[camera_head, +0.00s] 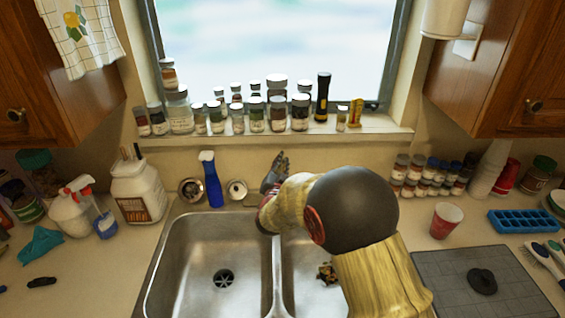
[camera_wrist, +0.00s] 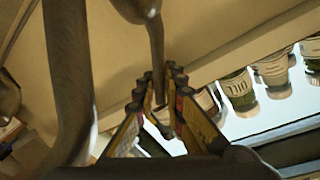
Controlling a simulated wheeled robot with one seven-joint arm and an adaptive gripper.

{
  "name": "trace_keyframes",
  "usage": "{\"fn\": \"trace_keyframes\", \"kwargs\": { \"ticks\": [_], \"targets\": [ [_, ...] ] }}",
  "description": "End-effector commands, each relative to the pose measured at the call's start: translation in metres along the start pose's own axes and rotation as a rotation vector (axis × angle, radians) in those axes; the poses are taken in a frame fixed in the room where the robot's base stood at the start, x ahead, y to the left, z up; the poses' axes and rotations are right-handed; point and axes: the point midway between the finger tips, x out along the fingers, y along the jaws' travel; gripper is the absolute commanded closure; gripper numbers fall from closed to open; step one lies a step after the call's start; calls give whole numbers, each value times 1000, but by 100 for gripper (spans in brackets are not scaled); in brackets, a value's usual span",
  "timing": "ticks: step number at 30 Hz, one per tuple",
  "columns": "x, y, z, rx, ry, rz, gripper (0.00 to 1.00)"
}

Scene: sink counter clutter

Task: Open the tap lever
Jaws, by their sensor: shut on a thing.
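The tap lever (camera_wrist: 156,55) is a thin dark metal rod in the wrist view. It comes down from the top and its lower end lies between my fingers. My gripper (camera_wrist: 161,88) is shut on that lever, with one yellow-and-dark finger on each side of it. The tap's thicker pipe (camera_wrist: 70,75) runs down the left of the wrist view, apart from the fingers. In the head view my arm covers most of the tap area behind the sink (camera_head: 163,265), and the grip on the lever cannot be made out there.
Spice jars (camera_head: 277,113) line the windowsill. A red cup (camera_head: 445,220) and a dark mat (camera_head: 478,285) are on the right. The left basin is empty.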

Motion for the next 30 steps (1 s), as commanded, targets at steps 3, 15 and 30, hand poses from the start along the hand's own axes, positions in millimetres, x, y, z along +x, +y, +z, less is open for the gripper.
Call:
{"fn": "trace_keyframes", "kwargs": {
  "ticks": [3, 15, 30],
  "targets": [
    [3, -6, -4, -50, -40, 27, 100],
    [13, -20, -4, -209, -159, 104, 100],
    [20, -25, 2, -301, -226, 148, 100]
  ]
}}
